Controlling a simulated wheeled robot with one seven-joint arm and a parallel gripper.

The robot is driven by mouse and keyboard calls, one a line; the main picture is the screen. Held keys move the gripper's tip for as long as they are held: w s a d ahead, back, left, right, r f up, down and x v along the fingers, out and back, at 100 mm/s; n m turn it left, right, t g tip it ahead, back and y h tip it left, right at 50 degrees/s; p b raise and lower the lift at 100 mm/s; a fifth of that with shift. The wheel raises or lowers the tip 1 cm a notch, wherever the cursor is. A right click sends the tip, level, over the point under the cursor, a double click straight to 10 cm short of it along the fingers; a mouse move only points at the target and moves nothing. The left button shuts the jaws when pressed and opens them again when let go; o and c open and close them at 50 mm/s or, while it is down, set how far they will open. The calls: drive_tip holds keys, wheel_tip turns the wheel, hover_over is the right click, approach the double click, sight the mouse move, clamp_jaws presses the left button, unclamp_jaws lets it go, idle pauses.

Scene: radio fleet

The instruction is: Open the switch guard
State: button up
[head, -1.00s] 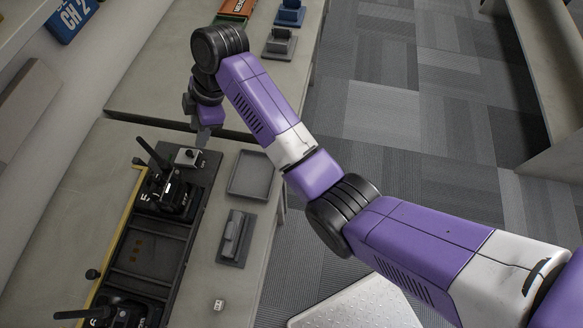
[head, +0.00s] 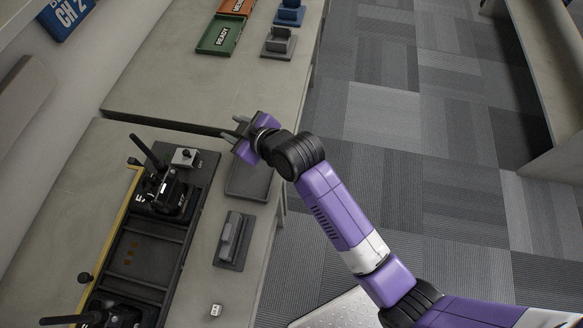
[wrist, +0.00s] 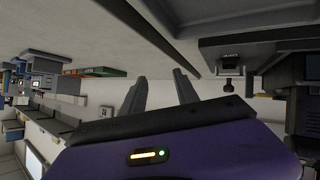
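A small light-grey switch box (head: 185,157) with a dark knob or cover on top stands at the far end of the black charging rack. It also shows in the wrist view (wrist: 231,66), with its dark part pointing down in the picture. I cannot tell the guard apart from the switch. My gripper (head: 234,128) is to the right of the box, apart from it, above the table, with its fingers pointing left. In the wrist view the two fingers (wrist: 160,88) are spread with nothing between them.
Black radios with antennas (head: 172,195) stand in the rack (head: 148,258); one is close beside the switch box. A grey tray (head: 250,178) lies below my gripper, and a grey holder (head: 233,240) is nearer. A green tray (head: 218,35) is on the far table.

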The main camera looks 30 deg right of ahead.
drive_tip(key=s+d+m+t, duration=0.1)
drive_tip(key=s, duration=0.1)
drive_tip(key=s+d+m+t, duration=0.1)
drive_tip(key=s+d, duration=0.1)
drive_tip(key=s, duration=0.1)
drive_tip(key=s+d+m+h+b, duration=0.1)
drive_tip(key=s+d, duration=0.1)
drive_tip(key=shift+s+t, duration=0.2)
drive_tip(key=shift+t, duration=0.2)
drive_tip(key=s+d+f+m+h+b, duration=0.1)
drive_tip(key=s+d, duration=0.2)
drive_tip(key=s, duration=0.5)
drive_tip(key=shift+f+t, duration=0.3)
drive_tip(key=shift+c, duration=0.5)
